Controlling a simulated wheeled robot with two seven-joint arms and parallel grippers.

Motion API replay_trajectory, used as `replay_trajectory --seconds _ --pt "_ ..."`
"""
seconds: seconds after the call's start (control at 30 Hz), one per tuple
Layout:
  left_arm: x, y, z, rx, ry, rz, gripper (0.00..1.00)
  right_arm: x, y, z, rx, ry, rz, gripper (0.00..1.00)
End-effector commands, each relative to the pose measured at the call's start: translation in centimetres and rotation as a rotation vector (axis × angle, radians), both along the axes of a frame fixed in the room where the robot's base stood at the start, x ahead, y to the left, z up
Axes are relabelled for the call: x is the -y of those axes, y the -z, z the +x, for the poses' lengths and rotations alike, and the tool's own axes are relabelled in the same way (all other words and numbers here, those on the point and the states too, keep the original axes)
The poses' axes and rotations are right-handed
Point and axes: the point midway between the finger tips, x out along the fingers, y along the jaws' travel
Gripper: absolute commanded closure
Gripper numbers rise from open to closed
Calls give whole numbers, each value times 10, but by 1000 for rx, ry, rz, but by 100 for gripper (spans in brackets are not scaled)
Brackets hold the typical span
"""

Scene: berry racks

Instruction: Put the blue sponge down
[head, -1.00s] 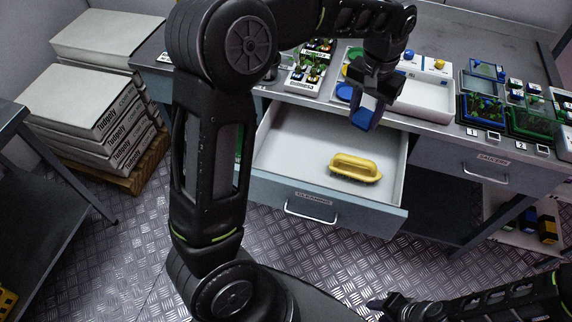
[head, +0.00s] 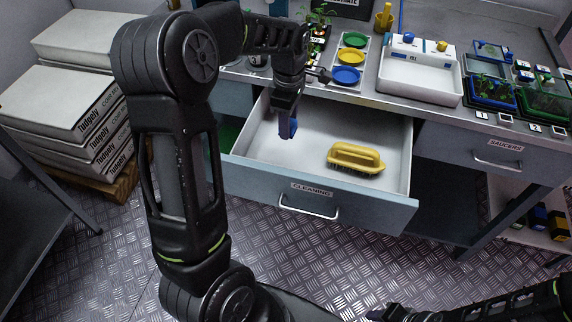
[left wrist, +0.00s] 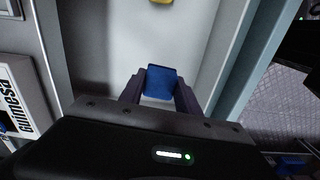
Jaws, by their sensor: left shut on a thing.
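The blue sponge (head: 287,128) is in my left gripper (head: 286,122), which points down over the left part of the open cleaning drawer (head: 300,190). In the left wrist view the sponge (left wrist: 160,82) sits between the two fingers of my left gripper (left wrist: 159,88), which are shut on it. The white drawer floor lies below it; I cannot tell whether the sponge touches it. A yellow brush (head: 355,158) lies in the right part of the drawer. My right gripper (head: 385,314) is at the bottom edge, and its fingers are too unclear to read.
The counter above the drawer holds green, yellow and blue saucers (head: 346,75), a white basin (head: 420,75) and planted trays (head: 492,92). A closed saucers drawer (head: 470,150) is at the right. The drawer's middle floor is clear.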

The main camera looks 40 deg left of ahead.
Motion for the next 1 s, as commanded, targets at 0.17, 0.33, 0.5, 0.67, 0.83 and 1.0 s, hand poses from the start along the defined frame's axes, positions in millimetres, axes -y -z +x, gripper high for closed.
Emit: replay_trajectory --seconds 0.17,0.33,0.5,0.67,0.83,1.0 --pt "-6 5 -3 1 -77 0 93 0 3 0 1 -1 1 64" --pt "-5 4 -2 1 -74 0 93 0 2 1 1 -1 1 64" --pt "-5 13 -3 -3 -72 0 93 0 2 1 1 -1 1 64" --pt "-5 41 -4 -5 -72 0 93 0 1 1 1 -1 1 64" --pt "-5 64 -2 -1 -72 0 93 0 0 1 1 -1 1 64" --pt "-5 67 -2 1 -71 0 93 0 0 1 1 -1 1 64"
